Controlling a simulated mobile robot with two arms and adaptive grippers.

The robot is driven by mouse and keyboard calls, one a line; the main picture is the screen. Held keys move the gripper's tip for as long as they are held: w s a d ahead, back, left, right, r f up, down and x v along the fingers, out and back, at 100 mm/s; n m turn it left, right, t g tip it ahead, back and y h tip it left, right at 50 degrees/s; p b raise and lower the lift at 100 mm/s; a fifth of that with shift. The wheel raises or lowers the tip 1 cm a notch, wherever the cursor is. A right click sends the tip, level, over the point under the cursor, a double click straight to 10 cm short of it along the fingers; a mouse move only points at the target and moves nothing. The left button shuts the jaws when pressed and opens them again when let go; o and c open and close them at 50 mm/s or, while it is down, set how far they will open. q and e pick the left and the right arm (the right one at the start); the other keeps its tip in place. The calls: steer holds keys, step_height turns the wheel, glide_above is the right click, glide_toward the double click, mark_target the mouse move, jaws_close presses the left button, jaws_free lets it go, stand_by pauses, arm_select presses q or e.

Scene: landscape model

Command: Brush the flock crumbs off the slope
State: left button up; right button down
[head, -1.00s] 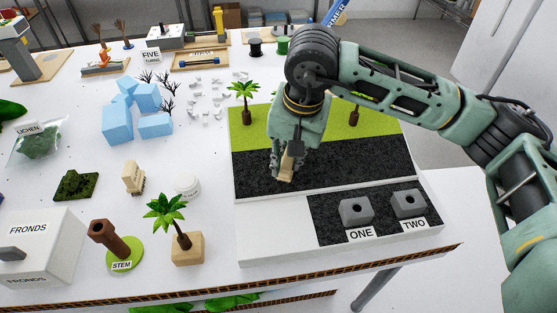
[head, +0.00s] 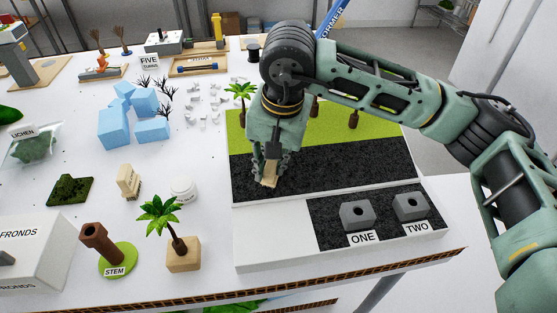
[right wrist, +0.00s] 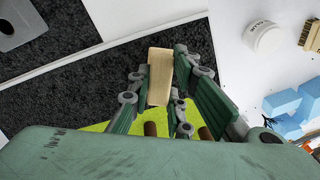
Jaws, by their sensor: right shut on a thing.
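My right gripper (head: 271,172) is shut on a pale wooden piece (right wrist: 159,77), which looks like a block or handle; I see no bristles on it. It is over the left part of the dark textured panel (head: 345,162) of the landscape board, near that panel's lower edge. I cannot tell whether the piece touches the panel. The bright green strip (head: 385,124) lies behind the panel. I cannot make out crumbs on the dark surface. A wooden brush (head: 129,181) stands on the table to the left; its bristles show in the right wrist view (right wrist: 312,36). My left gripper is out of view.
Palm trees (head: 240,94) stand on the green strip. Grey blocks ONE (head: 355,215) and TWO (head: 410,207) sit on the front dark patch. A white tub (head: 183,189), a potted palm (head: 182,256) and the STEM stand (head: 118,258) are left of the board.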

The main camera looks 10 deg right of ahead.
steer(key=shift+a+f, duration=0.15)
steer(key=shift+a, duration=0.35)
steer(key=shift+a+b, duration=0.55)
steer(key=shift+a, duration=1.3)
steer(key=shift+a+r, duration=0.2)
steer(key=shift+a, duration=0.5)
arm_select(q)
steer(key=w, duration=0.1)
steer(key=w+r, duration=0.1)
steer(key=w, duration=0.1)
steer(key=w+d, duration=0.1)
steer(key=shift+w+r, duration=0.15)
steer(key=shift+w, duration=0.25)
arm_select(e)
steer(key=shift+r, duration=0.15)
steer(key=shift+r, duration=0.2)
arm_select(q)
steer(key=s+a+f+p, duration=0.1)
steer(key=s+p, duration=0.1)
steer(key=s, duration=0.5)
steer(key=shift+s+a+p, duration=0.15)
steer(key=shift+p, duration=0.15)
arm_select(e)
steer(key=shift+s+r, duration=0.35)
steer(key=shift+r, duration=0.5)
steer(key=shift+s+r, duration=0.35)
steer(key=shift+r, duration=0.45)
steer(key=shift+s+r, duration=0.35)
steer(key=shift+r, duration=0.5)
